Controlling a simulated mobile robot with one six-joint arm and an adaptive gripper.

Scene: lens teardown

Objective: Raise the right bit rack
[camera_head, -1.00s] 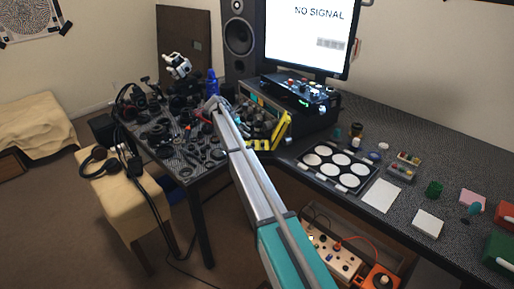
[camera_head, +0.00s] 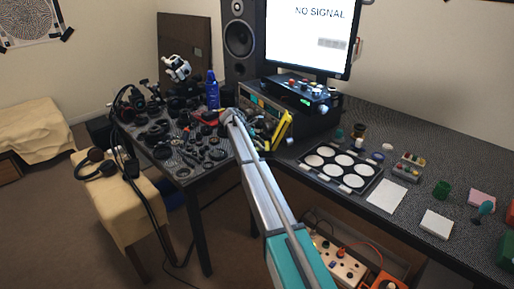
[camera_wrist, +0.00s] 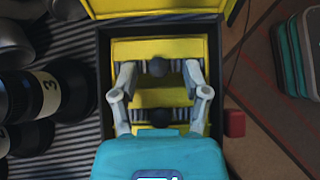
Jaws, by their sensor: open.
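An open case with a yellow lid (camera_head: 281,131) stands beyond the end of my arm in the head view. In the wrist view, the dark case (camera_wrist: 104,82) holds two yellow bit racks, one above the other in the picture: an upper rack (camera_wrist: 135,48) and a lower rack (camera_wrist: 150,97). Each has a dark round knob at its middle and dark bits along it. I cannot tell which is the right one. My gripper (camera_wrist: 160,70) is open over the case, its fingertips either side of the upper knob. I cannot tell whether they touch the rack.
Black lens parts (camera_wrist: 50,92) lie left of the case. A small red block (camera_wrist: 235,123) and a teal object (camera_wrist: 292,60) lie to its right. In the head view, a blue bottle (camera_head: 212,90) and speaker (camera_head: 238,40) stand behind; a palette of white discs (camera_head: 338,168) lies right.

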